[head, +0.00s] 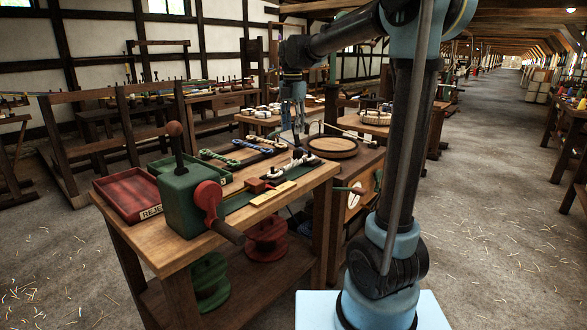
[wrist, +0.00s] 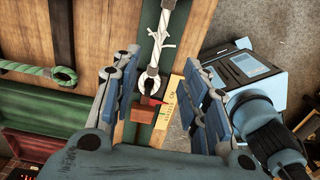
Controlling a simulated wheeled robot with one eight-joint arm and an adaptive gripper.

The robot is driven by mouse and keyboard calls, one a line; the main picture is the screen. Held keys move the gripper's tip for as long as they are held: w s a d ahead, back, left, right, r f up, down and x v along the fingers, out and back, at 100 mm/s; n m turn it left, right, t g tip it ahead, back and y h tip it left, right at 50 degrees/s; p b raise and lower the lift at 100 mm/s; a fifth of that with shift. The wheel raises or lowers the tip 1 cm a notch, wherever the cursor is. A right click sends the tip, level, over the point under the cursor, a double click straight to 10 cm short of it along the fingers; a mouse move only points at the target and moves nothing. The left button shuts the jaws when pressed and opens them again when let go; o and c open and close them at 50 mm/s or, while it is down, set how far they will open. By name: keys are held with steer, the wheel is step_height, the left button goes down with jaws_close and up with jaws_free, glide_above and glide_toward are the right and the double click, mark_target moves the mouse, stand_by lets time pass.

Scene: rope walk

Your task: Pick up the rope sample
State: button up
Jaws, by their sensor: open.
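In the head view my gripper (head: 296,133) is over the bench's far side, small and partly hard to make out.
A red block (wrist: 146,112) and a yellow strip (wrist: 169,100) lie by the eye. A green rope (wrist: 40,72) lies left. On the bench stand a red tray (head: 116,196), a green box vise (head: 186,205) with a red crank (head: 210,200), and a blue rope (head: 252,146). Floor at right is open.

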mark_target(293, 163)
step_height(293, 163, down, 14)
stand_by(0.7)
jaws_close()
